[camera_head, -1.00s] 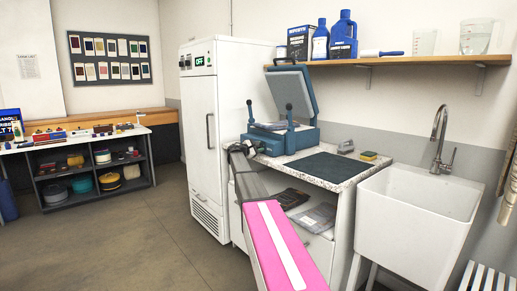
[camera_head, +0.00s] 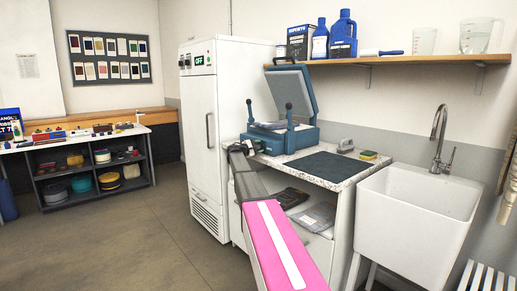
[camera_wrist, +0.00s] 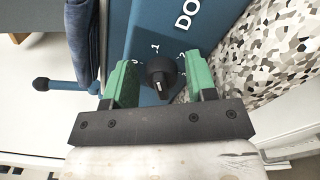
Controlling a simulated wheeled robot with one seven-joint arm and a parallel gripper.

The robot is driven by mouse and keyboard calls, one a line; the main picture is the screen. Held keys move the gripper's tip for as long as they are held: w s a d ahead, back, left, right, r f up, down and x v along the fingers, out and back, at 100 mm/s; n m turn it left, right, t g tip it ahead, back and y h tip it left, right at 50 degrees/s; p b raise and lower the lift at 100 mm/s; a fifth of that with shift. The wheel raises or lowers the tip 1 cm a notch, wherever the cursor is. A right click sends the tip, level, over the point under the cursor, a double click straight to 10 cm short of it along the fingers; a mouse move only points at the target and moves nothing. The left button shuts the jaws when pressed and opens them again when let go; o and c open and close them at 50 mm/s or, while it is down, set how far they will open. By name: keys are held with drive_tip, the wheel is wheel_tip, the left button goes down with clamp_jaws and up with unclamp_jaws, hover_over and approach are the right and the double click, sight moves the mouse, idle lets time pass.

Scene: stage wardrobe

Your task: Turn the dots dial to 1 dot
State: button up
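The dots dial (camera_wrist: 160,76) is a black round knob on the blue front of the heat press. Its white pointer mark faces the bottom of the wrist view. A "1" and other small marks are printed above and beside it, with large white letters "DO" further up. My gripper (camera_wrist: 159,72) has its two green fingers on either side of the dial, with a visible gap on each side, open. In the head view, my gripper (camera_head: 243,149) is at the left front of the blue heat press (camera_head: 296,139); the dial is hidden there.
The press stands open on a speckled worktop (camera_head: 346,179) with a dark mat (camera_head: 327,166). A white cabinet (camera_head: 205,140) stands close on the left and a white sink (camera_head: 415,215) on the right. A blue lever with a dark knob (camera_wrist: 41,84) is left of my fingers.

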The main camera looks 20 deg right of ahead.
idle(0.3)
drive_tip(key=v, duration=1)
drive_tip(key=shift+a, duration=0.35)
drive_tip(key=shift+s, duration=0.15)
drive_tip(key=s+a+f+m+g+y, duration=0.1)
drive_tip(key=s+a+f+m+y, duration=0.15)
drive_tip(key=s+f, duration=0.65)
drive_tip(key=s+a+f+m+g+y, duration=0.1)
drive_tip(key=s+a+f+y, duration=0.25)
drive_tip(key=s+f, duration=0.45)
drive_tip(key=s+a+f+m+g+y, duration=0.1)
drive_tip(key=s+a+f+m+y, duration=0.15)
drive_tip(key=s+f, duration=0.65)
drive_tip(key=s+a+f+m+g+y, duration=0.1)
drive_tip(key=s+a+f+y, duration=0.1)
drive_tip(key=s, duration=0.5)
drive_tip(key=s+a+f+m+g+y, duration=0.1)
drive_tip(key=s+a+f+y, duration=0.2)
drive_tip(key=s, duration=0.5)
drive_tip(key=s+a+f+m+g+y, duration=0.1)
drive_tip(key=s+a+f+m+y, duration=0.1)
drive_tip(key=s+a, duration=0.4)
wheel_tip(320, 180, down, 2)
drive_tip(key=shift+s+f+y, duration=0.2)
drive_tip(key=shift+s+y, duration=0.55)
drive_tip(key=shift+s, duration=0.1)
